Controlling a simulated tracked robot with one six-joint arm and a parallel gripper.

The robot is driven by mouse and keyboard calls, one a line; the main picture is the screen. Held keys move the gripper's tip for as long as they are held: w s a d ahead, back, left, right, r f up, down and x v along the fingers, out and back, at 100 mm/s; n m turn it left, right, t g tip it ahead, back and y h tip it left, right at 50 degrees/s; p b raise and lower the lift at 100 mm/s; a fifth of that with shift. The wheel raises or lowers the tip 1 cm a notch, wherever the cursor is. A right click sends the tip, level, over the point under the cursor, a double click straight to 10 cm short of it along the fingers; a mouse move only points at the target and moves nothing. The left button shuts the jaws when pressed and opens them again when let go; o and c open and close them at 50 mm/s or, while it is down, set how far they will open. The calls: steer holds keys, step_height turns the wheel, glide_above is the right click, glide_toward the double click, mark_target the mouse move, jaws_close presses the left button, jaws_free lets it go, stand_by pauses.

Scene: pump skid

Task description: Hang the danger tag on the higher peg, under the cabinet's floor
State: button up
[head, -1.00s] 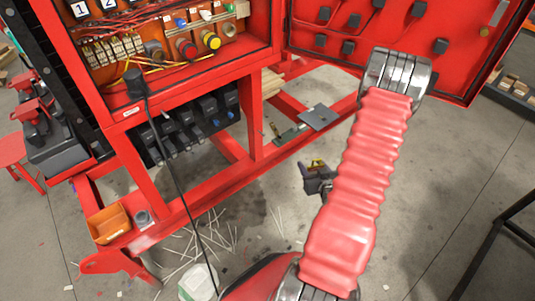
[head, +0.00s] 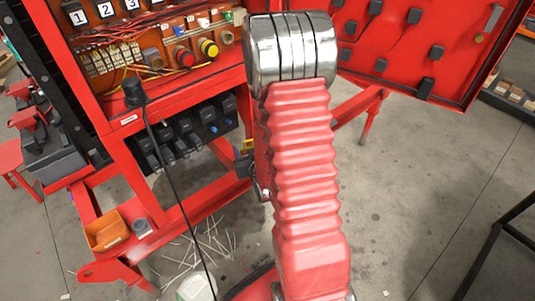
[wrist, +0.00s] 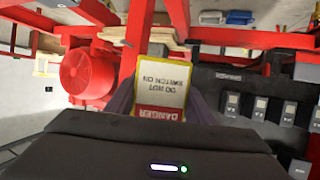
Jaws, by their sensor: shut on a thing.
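The danger tag (wrist: 160,82) is a white and yellow card with a red DANGER band and the words DO NOT SWITCH ON, upside down in the wrist view. My gripper (wrist: 162,112) is shut on it, a dark finger at each side. In the head view my gripper (head: 248,170) is mostly hidden behind my red arm, with a bit of yellow at its top. The red cabinet (head: 190,78) stands open at upper left, and my gripper is below and right of its floor. I cannot make out either peg.
A row of black switch boxes (head: 190,135) hangs under the cabinet and shows at right in the wrist view (wrist: 262,104). A black cable (head: 172,185) hangs in front. An orange bin (head: 106,231) sits on the lower frame. A red motor (wrist: 88,73) is at left in the wrist view.

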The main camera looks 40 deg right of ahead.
steer(key=w+a+r+n+y, duration=0.1)
steer(key=w+a+r+y, duration=0.1)
steer(key=a, duration=0.8)
steer(key=w+a+r+n+t+y, duration=0.1)
steer(key=a+r, duration=0.3)
steer(key=a, duration=0.6)
steer(key=shift+w+a+r+n+y, duration=0.3)
steer(key=shift+w+r+n+y, duration=0.1)
steer(key=shift+w+n+y, duration=0.4)
steer(key=shift+s, duration=0.1)
